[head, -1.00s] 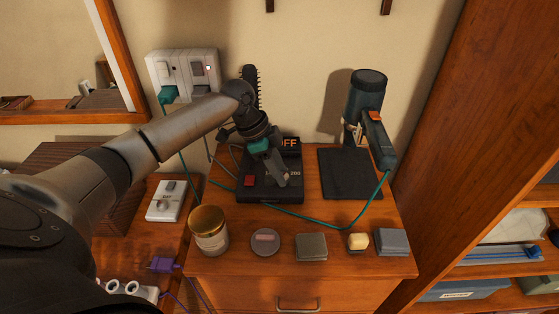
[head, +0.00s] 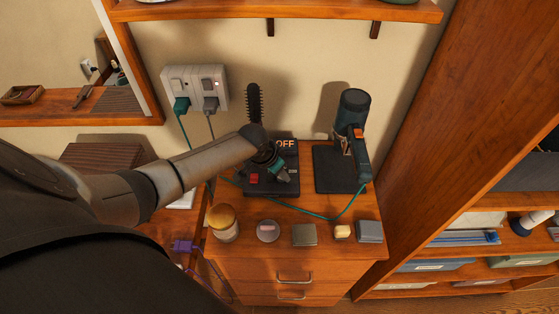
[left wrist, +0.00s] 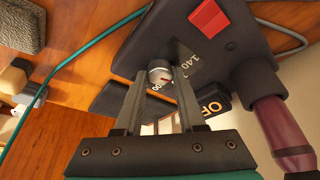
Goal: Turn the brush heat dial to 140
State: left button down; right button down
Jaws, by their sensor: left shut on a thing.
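The heat dial (left wrist: 160,74) is a small silver knob with a red mark on a black base (left wrist: 140,52), which also stands on the cabinet in the head view (head: 292,187). White numbers surround it; 140 (left wrist: 205,60) is legible beside a finger. My left gripper (left wrist: 162,75) is shut on the dial, with one finger on each side. In the head view my left gripper (head: 281,173) is low over the base and hides the dial. A display (head: 286,144) reads OFF. The round brush (head: 254,106) stands upright behind my wrist. My right gripper is not in view.
A red switch (left wrist: 208,17) is on the base near the dial. A hair dryer (head: 352,115) stands on a dark mat at right. A jar (head: 224,224) and several small items line the cabinet's front. A green cord (head: 310,212) crosses the top.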

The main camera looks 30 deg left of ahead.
pick_arm(q)
jog(key=n+p, duration=0.1)
jog(key=n+y+p, duration=0.1)
jog(key=shift+d+r+n, duration=0.2)
jog(key=shift+d+n, duration=0.05)
jog(key=shift+n, duration=0.15)
jog(key=shift+f+n+y+p, duration=0.1)
jog(key=shift+n+y+p, duration=0.2)
jog(key=shift+n+p, duration=0.35)
jog(key=shift+w+n+y, duration=0.1)
jog(key=shift+n+y, duration=0.3)
jog(key=shift+n, duration=0.65)
jog(key=c, duration=0.5)
grip_release()
jog(key=shift+f, duration=0.1)
jog(key=shift+v, duration=1)
jog(key=v, duration=1.3)
